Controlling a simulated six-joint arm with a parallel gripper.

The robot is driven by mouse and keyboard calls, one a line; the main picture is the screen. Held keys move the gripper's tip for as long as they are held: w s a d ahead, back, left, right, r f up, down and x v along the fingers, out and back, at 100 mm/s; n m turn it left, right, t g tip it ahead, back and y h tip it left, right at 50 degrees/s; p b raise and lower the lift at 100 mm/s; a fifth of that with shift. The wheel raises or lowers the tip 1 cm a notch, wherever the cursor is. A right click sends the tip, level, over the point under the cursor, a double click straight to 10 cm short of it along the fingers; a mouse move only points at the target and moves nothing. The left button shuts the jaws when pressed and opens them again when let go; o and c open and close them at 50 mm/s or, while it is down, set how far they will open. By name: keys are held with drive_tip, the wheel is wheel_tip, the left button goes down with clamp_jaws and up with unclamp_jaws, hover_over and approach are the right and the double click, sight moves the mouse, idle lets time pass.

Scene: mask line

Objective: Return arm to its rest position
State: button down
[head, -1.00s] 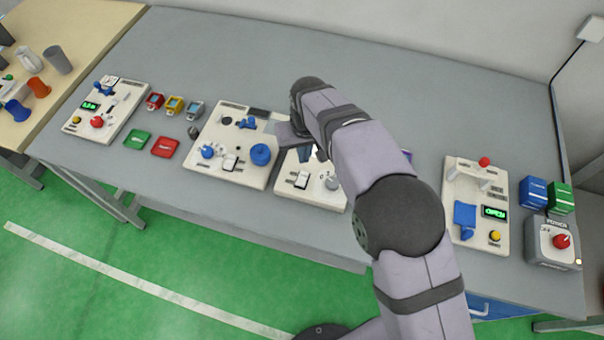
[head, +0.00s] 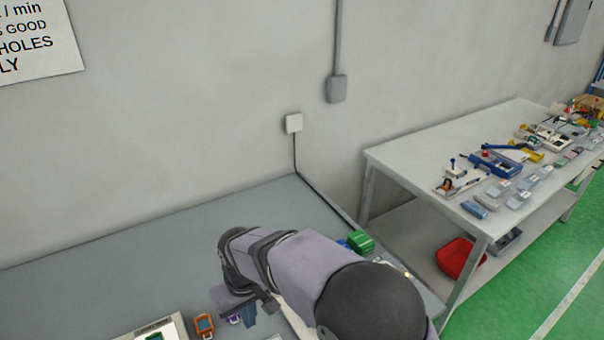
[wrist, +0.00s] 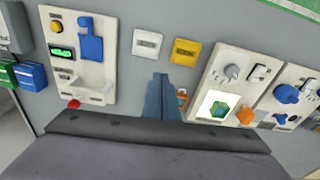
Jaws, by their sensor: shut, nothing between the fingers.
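My gripper (wrist: 161,98) shows in the wrist view with its bluish fingers together and nothing between them. It is above the grey table, between a panel with a blue lever (wrist: 90,45) and a panel with a grey knob (wrist: 228,75) and a lit screen. A small orange-and-blue item is partly hidden beside the fingers. In the head view my arm reaches over the grey table (head: 110,270) from the bottom right, and its wrist hides part of the panels. My gripper's fingers show only partly there, low in the picture.
A white pad (wrist: 147,43) and a yellow pad (wrist: 186,52) lie near the fingers. Blue boxes (wrist: 32,77) and green boxes (wrist: 7,73) stand at left in the wrist view. A second bench (head: 410,160) with devices and a red bin (head: 461,259) stands at right.

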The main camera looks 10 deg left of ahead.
drive_tip(key=w+d+r+m, duration=0.2)
drive_tip(key=d+m, duration=0.3)
drive_tip(key=d, duration=1.9)
drive_tip(key=s+d+f+m, duration=0.1)
drive_tip(key=s+d+m, duration=0.3)
drive_tip(key=s+d, duration=0.6)
drive_tip(key=d, duration=0.3)
drive_tip(key=shift+s+d+m+g+h, duration=0.2)
drive_tip(key=shift+m+g+h, duration=0.2)
drive_tip(key=c, duration=2.5)
unclamp_jaws()
drive_tip(key=shift+f, duration=0.1)
